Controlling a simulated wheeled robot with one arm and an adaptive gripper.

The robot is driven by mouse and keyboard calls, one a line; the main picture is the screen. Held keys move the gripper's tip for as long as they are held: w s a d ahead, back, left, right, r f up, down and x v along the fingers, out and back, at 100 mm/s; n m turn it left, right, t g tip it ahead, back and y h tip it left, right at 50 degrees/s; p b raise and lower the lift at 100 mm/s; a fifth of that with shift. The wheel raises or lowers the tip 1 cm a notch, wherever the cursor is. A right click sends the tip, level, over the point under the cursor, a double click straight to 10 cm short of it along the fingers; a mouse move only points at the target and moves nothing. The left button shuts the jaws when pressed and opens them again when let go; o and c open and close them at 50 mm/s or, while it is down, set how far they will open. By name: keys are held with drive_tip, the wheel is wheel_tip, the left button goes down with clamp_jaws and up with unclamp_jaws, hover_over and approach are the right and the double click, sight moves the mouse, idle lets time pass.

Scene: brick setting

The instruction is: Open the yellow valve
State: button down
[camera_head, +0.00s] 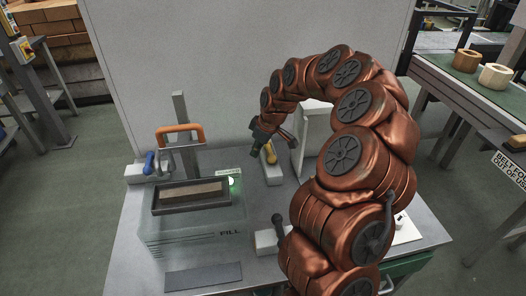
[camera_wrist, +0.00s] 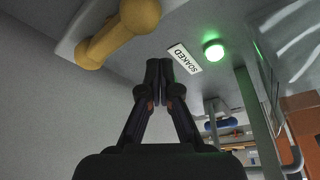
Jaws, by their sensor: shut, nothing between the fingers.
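The yellow valve (camera_head: 269,154) is a rounded handle on a pale block at the back of the grey table, right of the machine marked FILL. In the wrist view the yellow valve (camera_wrist: 112,36) is at the upper left, in front of and to the left of my fingertips. My gripper (camera_wrist: 158,66) is shut and empty, its two fingers together. In the head view my gripper (camera_head: 257,150) hangs just beside the yellow handle. The fingers look apart from the handle, though the exact gap is hard to tell.
A green light (camera_wrist: 213,50) and a SOAKED label (camera_wrist: 185,58) are near the fingertips. The FILL machine (camera_head: 195,235) has an orange handle (camera_head: 180,134). A blue valve (camera_head: 149,163) stands at left and a dark valve (camera_head: 278,226) in front. A pale panel rises behind the table.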

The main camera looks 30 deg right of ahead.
drive_tip(key=w+b+v, duration=0.1)
drive_tip(key=b+v, duration=0.1)
drive_tip(key=v, duration=0.7)
drive_tip(key=shift+r, duration=0.45)
drive_tip(key=shift+d, duration=0.1)
